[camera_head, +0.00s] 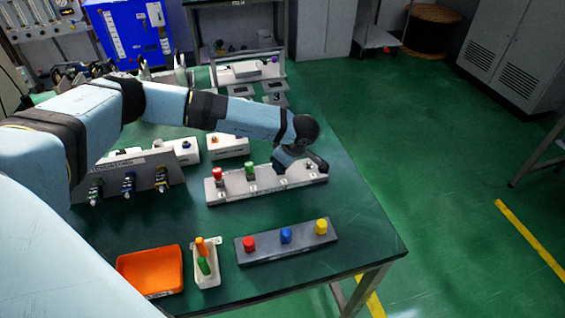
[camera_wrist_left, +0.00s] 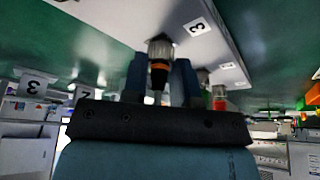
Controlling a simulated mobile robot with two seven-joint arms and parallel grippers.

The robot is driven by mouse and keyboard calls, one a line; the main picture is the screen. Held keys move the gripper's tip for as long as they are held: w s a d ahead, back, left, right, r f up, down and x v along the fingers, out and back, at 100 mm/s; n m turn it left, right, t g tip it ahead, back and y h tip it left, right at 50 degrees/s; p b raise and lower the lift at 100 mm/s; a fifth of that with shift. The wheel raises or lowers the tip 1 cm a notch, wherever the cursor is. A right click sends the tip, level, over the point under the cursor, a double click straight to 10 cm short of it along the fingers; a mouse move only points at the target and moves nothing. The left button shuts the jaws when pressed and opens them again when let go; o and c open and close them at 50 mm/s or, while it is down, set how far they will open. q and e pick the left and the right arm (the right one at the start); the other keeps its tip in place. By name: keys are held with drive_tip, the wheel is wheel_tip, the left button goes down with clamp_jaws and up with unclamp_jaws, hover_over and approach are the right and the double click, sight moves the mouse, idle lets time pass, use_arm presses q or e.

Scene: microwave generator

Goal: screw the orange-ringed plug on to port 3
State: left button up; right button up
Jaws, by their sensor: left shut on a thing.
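The orange-ringed plug (camera_wrist_left: 159,66) shows in the left wrist view, with a metal collar at one end and a dark body. My left gripper (camera_wrist_left: 161,75) is shut on it, one finger on each side. The collar end meets the white port block (camera_wrist_left: 130,12) beside the label 3 (camera_wrist_left: 197,27); I cannot tell how far it is seated. In the head view my left gripper (camera_head: 300,165) is over the right part of the white port block (camera_head: 225,194) and hides the plug. My right gripper is not in view.
A red plug (camera_head: 218,173) and a green plug (camera_head: 250,169) stand on the block left of my gripper. A dark rack (camera_head: 265,247) with red, blue and yellow caps lies nearer. An orange tray (camera_head: 150,271) and a white bin (camera_head: 206,270) are front left.

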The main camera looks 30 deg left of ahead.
use_arm(q)
drive_tip(key=o, duration=0.9)
drive_tip(key=shift+o, duration=0.2)
drive_tip(key=v, duration=1.4)
drive_tip(key=shift+f, duration=0.1)
